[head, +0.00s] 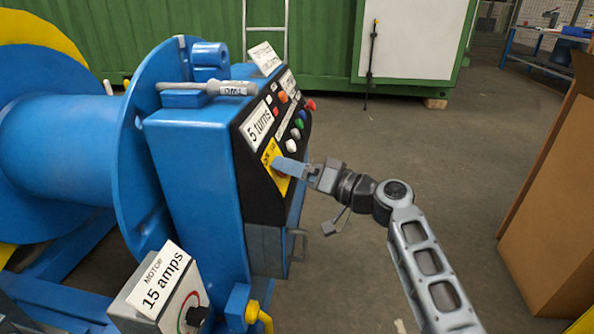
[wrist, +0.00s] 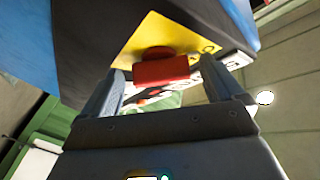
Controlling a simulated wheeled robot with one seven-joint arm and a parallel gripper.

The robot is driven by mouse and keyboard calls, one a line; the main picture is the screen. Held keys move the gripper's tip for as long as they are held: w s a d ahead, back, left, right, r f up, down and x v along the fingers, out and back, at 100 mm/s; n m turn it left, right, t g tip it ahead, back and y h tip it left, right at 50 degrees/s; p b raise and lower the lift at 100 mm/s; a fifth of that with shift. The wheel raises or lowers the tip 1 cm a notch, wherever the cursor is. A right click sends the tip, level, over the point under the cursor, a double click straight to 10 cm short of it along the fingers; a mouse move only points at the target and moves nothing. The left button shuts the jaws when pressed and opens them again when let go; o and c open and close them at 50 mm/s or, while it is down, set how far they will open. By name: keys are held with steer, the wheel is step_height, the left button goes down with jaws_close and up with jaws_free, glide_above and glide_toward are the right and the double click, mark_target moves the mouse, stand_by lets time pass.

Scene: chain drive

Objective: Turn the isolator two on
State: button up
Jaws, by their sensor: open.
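A red rotary handle (wrist: 160,70) sits on a yellow plate (wrist: 200,48) on the front of a blue machine cabinet; it looks like the isolator switch. In the head view the yellow plate (head: 269,152) is at the lower part of the black control panel, and my gripper hides most of the handle. My gripper (head: 278,168) is close in front of the plate. In the wrist view my gripper (wrist: 163,80) is open, with one finger to each side of the red handle and gaps between. Contact with the handle is not visible. The isolator's number is not readable.
The panel holds several coloured buttons (head: 299,124) and a "5 turns" label (head: 256,123) above the plate. A grey "15 amps" motor box (head: 135,309) stands lower left. A brown box (head: 555,200) is at right, with clear floor between.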

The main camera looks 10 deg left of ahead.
steer(key=c, duration=1)
steer(key=shift+c, duration=0.2)
steer(key=shift+r+p, duration=0.15)
steer(key=shift+p, duration=0.25)
steer(key=shift+a+r+m+g+h+p, duration=0.25)
steer(key=shift+m+h+p, duration=1.35)
steer(key=shift+m+p, duration=2.2)
steer(key=shift+r+m+g+h+p, duration=0.45)
steer(key=shift+m+h+p, duration=1.35)
steer(key=shift+p, duration=3.85)
steer(key=shift+a+r+m+g+h+p, duration=0.15)
steer(key=shift+m+g+h+p, duration=0.35)
steer(key=shift+m+h+p, duration=2.15)
steer(key=m+y+p, duration=0.1)
steer(key=y+p, duration=0.1)
steer(key=p, duration=0.2)
steer(key=shift+y, duration=0.25)
